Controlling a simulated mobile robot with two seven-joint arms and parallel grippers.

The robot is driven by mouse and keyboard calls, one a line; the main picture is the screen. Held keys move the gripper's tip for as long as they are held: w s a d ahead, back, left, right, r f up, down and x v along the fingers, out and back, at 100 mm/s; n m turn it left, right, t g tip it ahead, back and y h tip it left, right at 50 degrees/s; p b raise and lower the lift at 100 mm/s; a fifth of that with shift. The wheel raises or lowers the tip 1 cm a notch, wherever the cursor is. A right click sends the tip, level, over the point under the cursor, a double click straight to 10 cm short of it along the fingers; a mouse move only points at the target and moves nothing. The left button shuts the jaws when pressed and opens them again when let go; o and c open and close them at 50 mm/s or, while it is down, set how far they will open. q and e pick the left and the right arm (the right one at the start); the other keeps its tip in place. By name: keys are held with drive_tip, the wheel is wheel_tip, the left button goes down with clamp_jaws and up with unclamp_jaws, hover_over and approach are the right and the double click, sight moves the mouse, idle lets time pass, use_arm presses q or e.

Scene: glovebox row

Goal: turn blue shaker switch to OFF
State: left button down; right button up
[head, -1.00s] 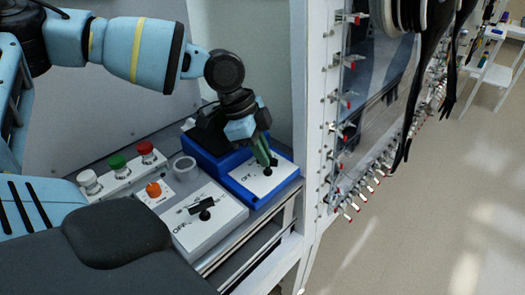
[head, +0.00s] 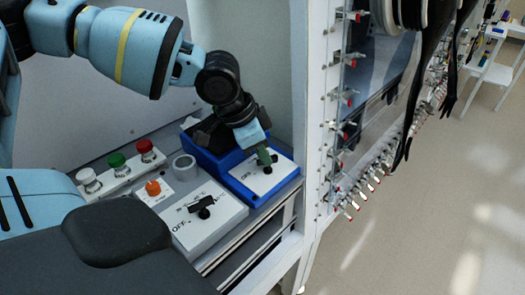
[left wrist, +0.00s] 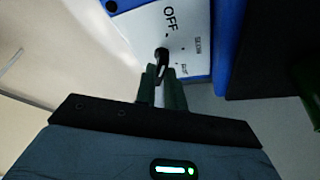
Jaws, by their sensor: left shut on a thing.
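The blue shaker (head: 232,168) stands on the shelf, with a white sloped switch panel (head: 256,184) at its front. The panel also shows in the left wrist view (left wrist: 195,30), with the word OFF and two smaller labels printed around the switch. The black switch lever (left wrist: 163,54) stands at the middle of these marks. My left gripper (head: 268,160) has green fingers and comes down over the panel. In the left wrist view my left gripper (left wrist: 163,78) is shut on the lever. In the head view the fingers hide part of the lever. My right gripper is not in view.
A white switch box (head: 205,225) with a black lever stands beside the shaker. White, green and red buttons (head: 117,160), an orange knob (head: 153,188) and a grey round cup (head: 184,167) are close by. A white glovebox frame (head: 312,120) rises at right.

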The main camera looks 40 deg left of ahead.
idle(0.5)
use_arm(q)
drive_tip(key=c, duration=1.5)
unclamp_jaws()
